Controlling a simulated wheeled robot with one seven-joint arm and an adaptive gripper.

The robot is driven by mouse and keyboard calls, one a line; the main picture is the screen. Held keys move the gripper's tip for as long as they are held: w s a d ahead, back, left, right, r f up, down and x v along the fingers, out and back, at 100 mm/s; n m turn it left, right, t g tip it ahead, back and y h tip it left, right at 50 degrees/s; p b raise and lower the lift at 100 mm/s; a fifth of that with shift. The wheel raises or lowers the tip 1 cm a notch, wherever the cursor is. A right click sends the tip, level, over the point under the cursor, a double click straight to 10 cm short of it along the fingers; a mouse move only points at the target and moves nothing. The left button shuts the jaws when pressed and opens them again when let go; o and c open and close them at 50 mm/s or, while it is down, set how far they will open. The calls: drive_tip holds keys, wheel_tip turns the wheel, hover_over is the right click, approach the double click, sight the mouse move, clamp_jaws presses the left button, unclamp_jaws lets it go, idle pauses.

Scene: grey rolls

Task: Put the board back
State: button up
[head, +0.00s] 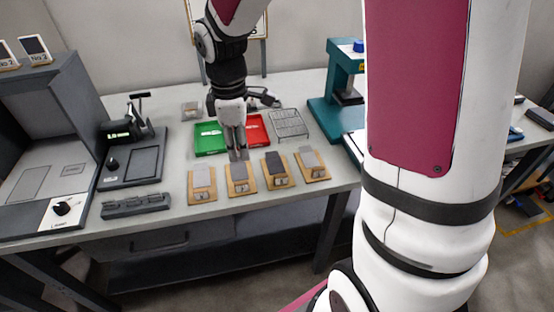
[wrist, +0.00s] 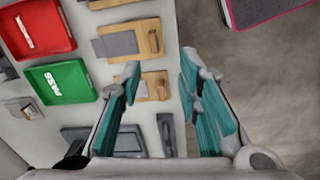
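Several wooden boards with grey plates lie in a row along the table's front: a leftmost board (head: 202,184), a second (head: 241,178), a third (head: 276,169) and a rightmost (head: 312,163). I cannot tell which one the task means. My gripper (head: 238,153) points down, just behind the second board in the head view. In the wrist view my gripper (wrist: 160,76) is open, with nothing held between its fingers. One board (wrist: 152,86) is partly hidden behind the left finger there; another board (wrist: 130,39) lies above it in full view.
A green tray (head: 209,138) and a red tray (head: 257,130) lie behind the boards, with a wire rack (head: 289,123) to the right. A black scale (head: 132,164) and grey slotted block (head: 135,205) stand left. A teal press (head: 335,90) stands right.

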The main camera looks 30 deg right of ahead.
drive_tip(key=s+r+m+t, duration=0.1)
drive_tip(key=s+r+m, duration=0.5)
drive_tip(key=s, duration=0.5)
drive_tip(key=s+r+m+t, duration=0.2)
drive_tip(key=s+r+m, duration=0.4)
drive_tip(key=s, duration=0.5)
drive_tip(key=shift+s+r+m, duration=0.3)
drive_tip(key=shift+s+r, duration=0.05)
drive_tip(key=shift+s, duration=0.05)
drive_tip(key=shift+a, duration=0.1)
wheel_tip(320, 180, up, 2)
drive_tip(key=shift+r+t+p, duration=0.25)
drive_tip(key=shift+t+p, duration=0.15)
drive_tip(key=shift+p, duration=0.55)
